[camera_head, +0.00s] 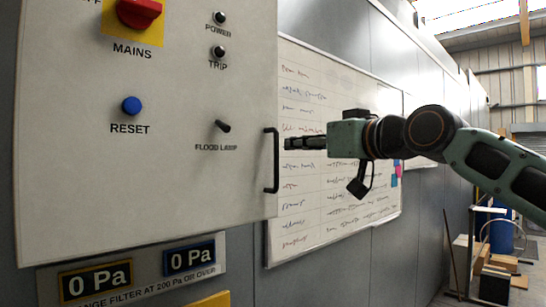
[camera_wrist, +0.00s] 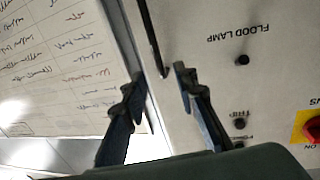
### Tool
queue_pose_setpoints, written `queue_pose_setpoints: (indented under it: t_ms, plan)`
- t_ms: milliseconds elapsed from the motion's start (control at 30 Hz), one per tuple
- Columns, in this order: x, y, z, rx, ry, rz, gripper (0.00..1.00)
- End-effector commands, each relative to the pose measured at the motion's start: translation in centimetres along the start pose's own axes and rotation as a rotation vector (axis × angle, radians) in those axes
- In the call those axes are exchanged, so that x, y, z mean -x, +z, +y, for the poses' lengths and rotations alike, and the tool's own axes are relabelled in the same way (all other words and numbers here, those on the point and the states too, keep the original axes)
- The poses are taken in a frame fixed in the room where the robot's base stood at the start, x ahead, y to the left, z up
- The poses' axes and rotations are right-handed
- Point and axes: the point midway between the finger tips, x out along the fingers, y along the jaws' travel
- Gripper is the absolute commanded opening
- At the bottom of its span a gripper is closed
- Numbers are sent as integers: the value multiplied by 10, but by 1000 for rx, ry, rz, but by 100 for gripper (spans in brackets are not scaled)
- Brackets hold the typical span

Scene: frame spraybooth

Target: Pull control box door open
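The control box door (camera_head: 70,190) is a pale grey panel filling the left of the head view; it also shows in the wrist view (camera_wrist: 205,25). A black bar handle (camera_head: 276,160) stands upright near its right edge. No gap around the door is clear. My gripper (camera_head: 288,143) is just right of the handle in the head view, pointing at it. In the wrist view, the two fingers (camera_wrist: 158,82) are apart, with the handle (camera_wrist: 152,38) running down to between the tips. Nothing is gripped; whether a finger touches the handle is unclear.
The door carries a red mains switch (camera_head: 138,12), a blue reset button (camera_head: 131,106) and a flood lamp toggle (camera_head: 223,126). A whiteboard (camera_head: 330,225) hangs on the wall behind my gripper. Pressure displays (camera_head: 95,281) sit below the box. Wooden boards (camera_head: 490,275) stand far right.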

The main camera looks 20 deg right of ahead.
Motion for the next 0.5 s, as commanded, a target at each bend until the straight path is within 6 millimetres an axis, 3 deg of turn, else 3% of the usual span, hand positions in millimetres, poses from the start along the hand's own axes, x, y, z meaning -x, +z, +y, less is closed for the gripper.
queue_pose_setpoints:
  t_ms: [233,500]
  plan:
    - [-18,-4,5,0,3,10,27]
    - [-64,-6,4,0,0,11,27]
